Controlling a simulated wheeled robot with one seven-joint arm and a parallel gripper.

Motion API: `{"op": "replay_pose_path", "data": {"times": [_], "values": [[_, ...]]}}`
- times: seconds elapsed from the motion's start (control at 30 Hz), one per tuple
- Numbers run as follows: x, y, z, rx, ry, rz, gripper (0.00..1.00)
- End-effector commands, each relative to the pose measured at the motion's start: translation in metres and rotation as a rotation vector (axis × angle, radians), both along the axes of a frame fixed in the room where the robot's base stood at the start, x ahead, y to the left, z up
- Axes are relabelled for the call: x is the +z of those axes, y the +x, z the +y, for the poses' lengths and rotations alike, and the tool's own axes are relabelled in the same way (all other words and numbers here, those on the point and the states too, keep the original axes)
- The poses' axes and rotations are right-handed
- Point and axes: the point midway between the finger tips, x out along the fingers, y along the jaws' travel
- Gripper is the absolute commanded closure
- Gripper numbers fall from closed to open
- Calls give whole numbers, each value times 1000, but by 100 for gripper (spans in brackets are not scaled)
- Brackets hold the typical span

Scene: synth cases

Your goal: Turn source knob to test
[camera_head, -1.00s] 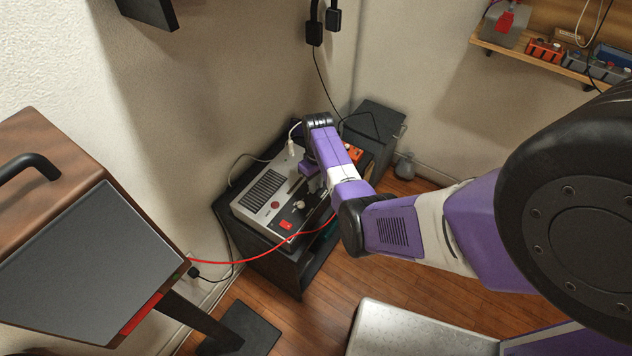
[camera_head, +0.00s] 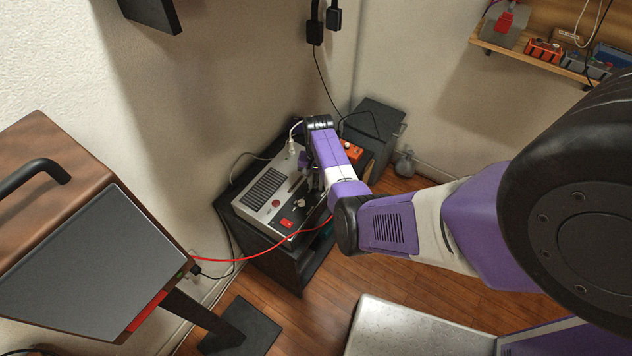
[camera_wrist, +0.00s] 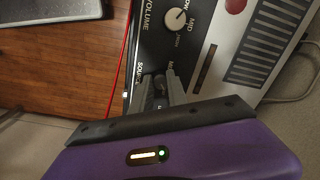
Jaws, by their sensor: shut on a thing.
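In the wrist view, the source knob (camera_wrist: 160,88) is a dark knob on the black strip of a grey-and-black device panel. The partly covered label "SOU…" is printed beside it. My gripper (camera_wrist: 161,76) has its two grey fingers on either side of the knob and is shut on it. The fingers hide much of the knob and its markings, so I cannot read its setting. In the head view, the device (camera_head: 262,196) sits on a black stand, and my arm hides the knob and most of my gripper.
A cream volume knob (camera_wrist: 175,20) and a red button (camera_wrist: 236,5) are close by on the panel. A red switch (camera_head: 287,223) is at the panel's near end. A red cable (camera_head: 240,260) hangs in front of the stand. A white plug (camera_head: 292,147) stands at the back.

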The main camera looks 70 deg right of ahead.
Motion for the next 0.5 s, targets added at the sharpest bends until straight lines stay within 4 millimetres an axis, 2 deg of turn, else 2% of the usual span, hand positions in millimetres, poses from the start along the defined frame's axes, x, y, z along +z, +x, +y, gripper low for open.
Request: {"op": "replay_pose_path", "data": {"times": [0.2,0.5], "values": [[1,1,0,-99,-1,-2,100],[1,1,-1,-151,-2,-2,100]]}}
